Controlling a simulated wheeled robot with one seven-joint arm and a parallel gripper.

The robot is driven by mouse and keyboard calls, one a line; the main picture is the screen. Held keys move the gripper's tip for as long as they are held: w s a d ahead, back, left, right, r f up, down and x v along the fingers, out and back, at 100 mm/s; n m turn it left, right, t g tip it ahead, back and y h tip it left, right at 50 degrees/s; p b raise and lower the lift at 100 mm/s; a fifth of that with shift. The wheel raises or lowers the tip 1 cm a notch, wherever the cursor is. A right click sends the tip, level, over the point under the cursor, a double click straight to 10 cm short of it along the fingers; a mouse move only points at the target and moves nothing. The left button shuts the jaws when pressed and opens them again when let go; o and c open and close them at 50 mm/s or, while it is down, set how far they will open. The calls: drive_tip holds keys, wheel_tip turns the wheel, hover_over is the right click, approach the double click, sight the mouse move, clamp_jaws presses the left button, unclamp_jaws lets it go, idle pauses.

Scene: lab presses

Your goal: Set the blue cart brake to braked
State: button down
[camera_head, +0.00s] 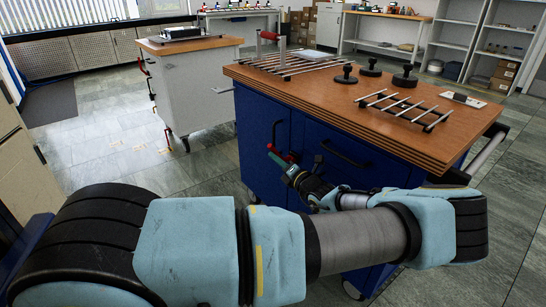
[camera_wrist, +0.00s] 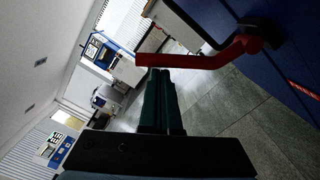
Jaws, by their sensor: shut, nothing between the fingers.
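The blue cart (camera_head: 262,125) has a wooden top and stands right of centre in the head view; its blue side (camera_wrist: 285,60) fills the right of the wrist view. Its red brake lever (camera_wrist: 205,58) sticks out from a dark red pivot on that side, and a bit of red lever (camera_head: 292,156) shows beside my gripper. My gripper (camera_head: 276,157) is at the cart's left front, its green fingers together and empty. In the wrist view its fingertips (camera_wrist: 163,73) end right at the lever's long arm; whether they touch it I cannot tell.
A white cart (camera_head: 195,85) with a wooden top stands behind to the left. Metal racks (camera_head: 405,112) and black round weights (camera_head: 405,77) lie on the blue cart's top. A black handle (camera_head: 345,153) juts from its front. Tiled floor (camera_head: 95,145) on the left is clear.

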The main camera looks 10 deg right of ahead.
drive_tip(key=shift+w+d+r+m+p, duration=0.3)
drive_tip(key=shift+d+r+m+p, duration=0.4)
drive_tip(key=shift+m, duration=0.25)
drive_tip(key=shift+w+d+r+m+p, duration=0.25)
drive_tip(key=shift+d+r+m+p, duration=0.3)
drive_tip(key=shift+r+m, duration=0.3)
drive_tip(key=shift+f, duration=0.1)
drive_tip(key=shift+a, duration=0.1)
